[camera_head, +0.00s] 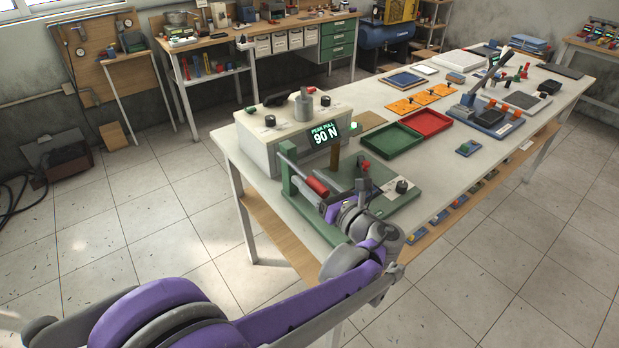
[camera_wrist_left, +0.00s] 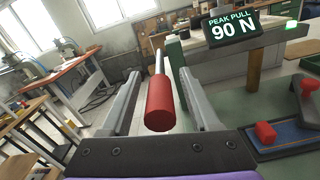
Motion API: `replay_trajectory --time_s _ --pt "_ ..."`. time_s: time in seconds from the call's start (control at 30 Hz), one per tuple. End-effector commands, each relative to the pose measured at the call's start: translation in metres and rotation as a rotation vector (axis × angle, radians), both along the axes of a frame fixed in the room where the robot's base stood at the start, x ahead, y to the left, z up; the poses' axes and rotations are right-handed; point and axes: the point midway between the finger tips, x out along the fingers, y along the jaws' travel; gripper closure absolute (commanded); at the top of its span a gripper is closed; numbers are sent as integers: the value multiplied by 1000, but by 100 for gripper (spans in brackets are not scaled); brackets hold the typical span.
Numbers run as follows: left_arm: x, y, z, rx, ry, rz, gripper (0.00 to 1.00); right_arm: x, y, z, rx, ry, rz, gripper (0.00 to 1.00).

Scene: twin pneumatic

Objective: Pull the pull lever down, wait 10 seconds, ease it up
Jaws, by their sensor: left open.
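The pull lever's red handle (camera_head: 317,187) is on a metal rod at the near end of the green test stand (camera_head: 286,188). In the left wrist view the red handle (camera_wrist_left: 160,105) lies between the two fingers of my left gripper (camera_wrist_left: 162,98), with a visible gap on each side. My left gripper (camera_head: 333,200) is open at the handle, not clamped on it; its fingers are partly hidden in the head view. The display (camera_head: 324,134) reads "PEAK PULL 90 N", and a green light (camera_head: 354,126) is lit beside it. My right gripper is out of view.
A white instrument box (camera_head: 262,150) stands behind the stand. Green (camera_head: 392,163) and red (camera_head: 446,127) trays lie farther along the table. A lever press (camera_head: 487,110) stands beyond them.

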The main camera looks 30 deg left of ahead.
Motion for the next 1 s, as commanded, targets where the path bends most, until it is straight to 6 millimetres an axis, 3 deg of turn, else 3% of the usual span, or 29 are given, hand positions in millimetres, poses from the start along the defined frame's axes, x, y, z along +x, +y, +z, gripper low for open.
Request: replay_trajectory --time_s 0.37,0.7,1.0 --pt "3 6 0 0 0 -1 38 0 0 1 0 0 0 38" --pt "3 6 0 0 0 -1 97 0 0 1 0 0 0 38" --pt "3 6 0 0 0 -1 100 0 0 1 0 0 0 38"
